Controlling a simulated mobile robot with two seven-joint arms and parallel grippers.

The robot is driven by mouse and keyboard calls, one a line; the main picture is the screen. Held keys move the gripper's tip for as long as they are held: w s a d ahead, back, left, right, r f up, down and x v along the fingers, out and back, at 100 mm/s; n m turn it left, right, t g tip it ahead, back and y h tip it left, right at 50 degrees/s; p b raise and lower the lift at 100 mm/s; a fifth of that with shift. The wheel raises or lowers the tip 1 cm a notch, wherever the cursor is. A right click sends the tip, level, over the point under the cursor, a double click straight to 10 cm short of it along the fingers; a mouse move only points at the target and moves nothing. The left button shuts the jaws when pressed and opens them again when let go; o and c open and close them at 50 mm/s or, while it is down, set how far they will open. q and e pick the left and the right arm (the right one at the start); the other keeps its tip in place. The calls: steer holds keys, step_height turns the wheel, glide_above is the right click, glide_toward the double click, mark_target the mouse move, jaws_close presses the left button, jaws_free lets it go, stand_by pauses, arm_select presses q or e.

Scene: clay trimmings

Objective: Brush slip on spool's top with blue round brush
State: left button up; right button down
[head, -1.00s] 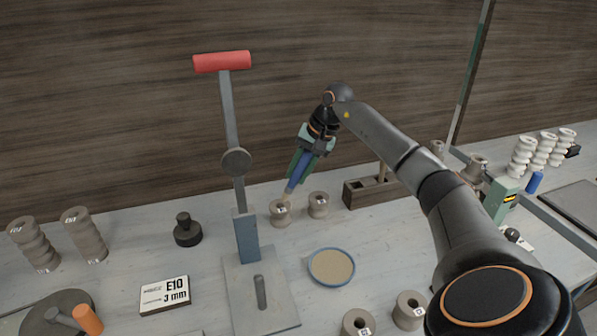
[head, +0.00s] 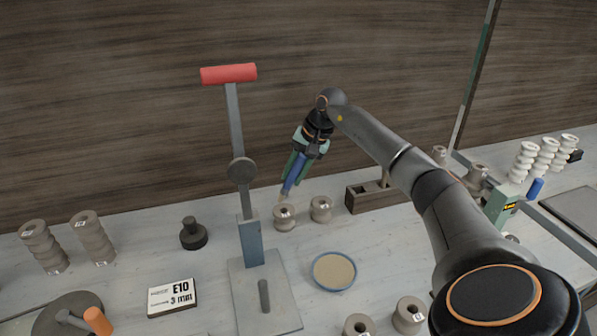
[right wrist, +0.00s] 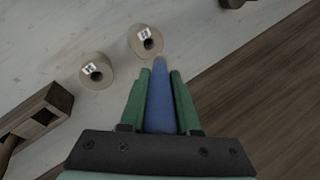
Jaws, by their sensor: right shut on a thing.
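My right gripper (head: 293,178) is shut on the blue round brush (head: 294,177), which points down and slightly left. The brush's pale tip is just behind and above the left of two short clay spools (head: 284,218); I cannot tell whether it touches. In the right wrist view the green fingers (right wrist: 160,88) clasp the blue handle (right wrist: 159,105), and the tip lies beside that spool's labelled top (right wrist: 147,38). The second short spool (head: 320,209) stands to its right; it also shows in the wrist view (right wrist: 96,71). A blue-rimmed dish (head: 334,287) holds tan slip. My left gripper is out of view.
A grey press with a red handle (head: 229,74) stands left of the spools. A dark wooden block (head: 371,197) is right of them. Two more spools (head: 409,315) are at the front, near my right arm. Ridged clay pieces (head: 93,237) stand far left.

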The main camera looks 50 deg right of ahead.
steer(key=shift+f+b, duration=0.3)
steer(key=shift+f, duration=0.2)
stand_by(0.8)
steer(key=shift+r, duration=0.15)
steer(key=shift+r+p, duration=0.3)
steer(key=shift+p, duration=0.1)
steer(key=shift+a, duration=0.15)
steer(key=shift+a, duration=0.95)
steer(key=shift+f, duration=0.45)
stand_by(0.4)
steer(key=shift+r, duration=0.15)
